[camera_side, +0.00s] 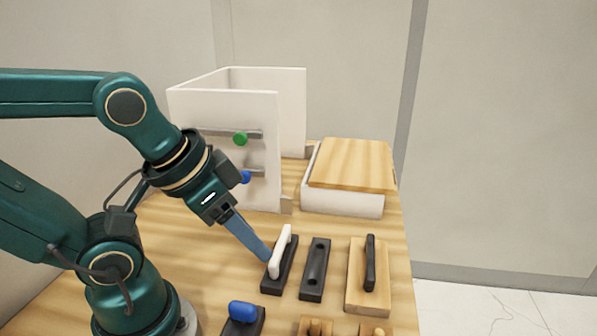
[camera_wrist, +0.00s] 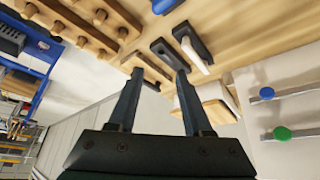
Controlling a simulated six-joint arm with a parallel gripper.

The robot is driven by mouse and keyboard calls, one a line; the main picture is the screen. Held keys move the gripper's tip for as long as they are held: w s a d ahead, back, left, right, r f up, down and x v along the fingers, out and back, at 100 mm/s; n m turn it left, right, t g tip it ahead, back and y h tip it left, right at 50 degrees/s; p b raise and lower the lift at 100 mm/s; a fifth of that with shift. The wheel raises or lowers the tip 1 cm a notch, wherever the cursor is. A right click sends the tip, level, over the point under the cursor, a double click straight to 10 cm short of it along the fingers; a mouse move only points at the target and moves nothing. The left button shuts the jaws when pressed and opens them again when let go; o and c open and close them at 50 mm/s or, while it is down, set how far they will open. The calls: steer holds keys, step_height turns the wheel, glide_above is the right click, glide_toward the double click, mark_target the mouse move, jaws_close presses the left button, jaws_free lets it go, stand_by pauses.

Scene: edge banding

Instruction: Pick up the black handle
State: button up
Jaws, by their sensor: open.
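The black handle (camera_side: 370,262) stands on a light wooden block (camera_side: 356,295) at the right of the row on the table. In the wrist view the wooden block (camera_wrist: 140,62) shows near the fingertips, with a dark piece beside it that is partly hidden. My gripper (camera_side: 266,257) is tilted down at the left of the row, its tips close to the black base with the white handle (camera_side: 280,252). I cannot tell from the side whether they touch it. In the wrist view my gripper (camera_wrist: 160,72) has its two fingers apart, with nothing held between them.
A dark block (camera_side: 315,268) lies between the white handle and the wooden block. A blue handle (camera_side: 243,312) stands in front. A white box with a wooden lid (camera_side: 352,165) and a white panel with green and blue knobs (camera_side: 225,115) stand behind. Wooden pieces (camera_wrist: 85,25) show upper left.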

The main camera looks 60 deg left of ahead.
steer(key=shift+o, duration=0.4)
steer(key=w+a+r+n+y, duration=0.1)
steer(key=w+a+r+n, duration=0.1)
steer(key=w+r+n, duration=0.3)
steer(key=n+g+y, duration=0.1)
steer(key=n+y, duration=0.1)
steer(key=n, duration=0.3)
glide_above(371, 254)
steer(key=s+a, duration=0.2)
steer(key=s, duration=0.1)
step_height(371, 254, down, 6)
steer(key=shift+m+g, duration=0.5)
steer(key=shift+g, duration=0.2)
steer(key=d+f, duration=0.1)
steer(key=f, duration=0.1)
steer(key=w+d+f, duration=0.1)
steer(key=f, duration=0.1)
steer(key=d+f, duration=0.1)
steer(key=f, duration=0.2)
steer(key=shift+w+d, duration=0.1)
steer(key=shift+w, duration=0.25)
steer(key=shift+x, duration=2.5)
